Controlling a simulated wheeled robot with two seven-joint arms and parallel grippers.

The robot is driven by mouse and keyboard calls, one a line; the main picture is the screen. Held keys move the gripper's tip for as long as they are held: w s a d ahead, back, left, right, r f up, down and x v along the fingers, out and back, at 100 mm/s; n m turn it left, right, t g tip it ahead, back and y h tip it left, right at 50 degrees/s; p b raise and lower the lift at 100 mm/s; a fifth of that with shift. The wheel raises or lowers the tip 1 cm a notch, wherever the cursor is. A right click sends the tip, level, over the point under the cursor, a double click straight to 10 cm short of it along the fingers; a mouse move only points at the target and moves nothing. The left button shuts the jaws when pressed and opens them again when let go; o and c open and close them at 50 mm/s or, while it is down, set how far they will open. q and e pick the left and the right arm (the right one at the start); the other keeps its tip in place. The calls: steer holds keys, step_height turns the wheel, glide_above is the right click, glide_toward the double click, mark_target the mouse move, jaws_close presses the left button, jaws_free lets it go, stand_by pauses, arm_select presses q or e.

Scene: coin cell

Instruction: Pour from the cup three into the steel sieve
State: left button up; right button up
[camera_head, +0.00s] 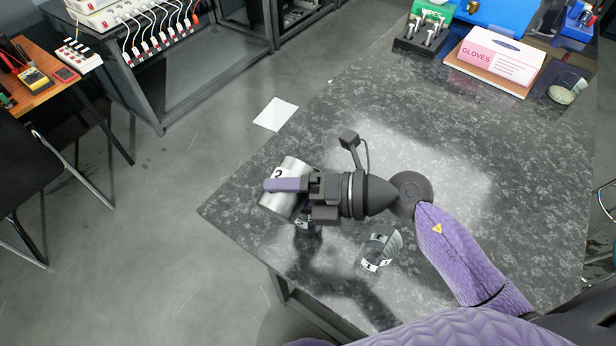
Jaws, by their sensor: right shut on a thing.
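The cup is tilted and held above the table's left edge area. Just under it a dark, partly hidden vessel (308,226) stands on the table; I cannot tell if it is the steel sieve. Another shiny cup (380,248) with a white band and dark marks stands to the right, below my wrist. Contents of the cups cannot be made out. My left gripper is not in view.
The dark speckled table (500,200) is mostly clear in the middle. A glove box (495,58), a tool holder (420,35) and a small round dish (561,94) are at the back right. The table's left edge is close to the held cup. A paper sheet (276,114) lies on the floor beyond.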

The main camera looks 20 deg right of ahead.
steer(key=shift+w+d+r+m+b, duration=0.25)
steer(key=shift+m+b, duration=0.05)
steer(key=shift+m, duration=0.1)
stand_by(0.5)
steer(key=shift+r+y, duration=0.1)
steer(key=shift+y, duration=0.2)
